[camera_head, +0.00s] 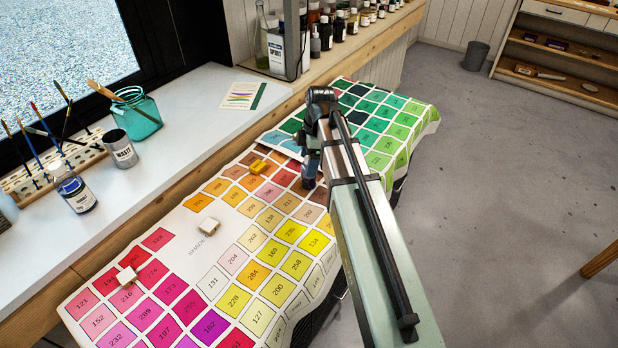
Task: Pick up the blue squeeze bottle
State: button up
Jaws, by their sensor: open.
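I cannot pick out a blue squeeze bottle for certain. A pale blue object (6,212) is cut off by the left edge on the white counter, and may be a bottle. Beside it stands a clear bottle with a white label and dark blue contents (76,190).
Bottles line the back shelf (345,55). Open floor (510,170) lies right.

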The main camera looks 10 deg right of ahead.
jog(key=c, duration=1.5)
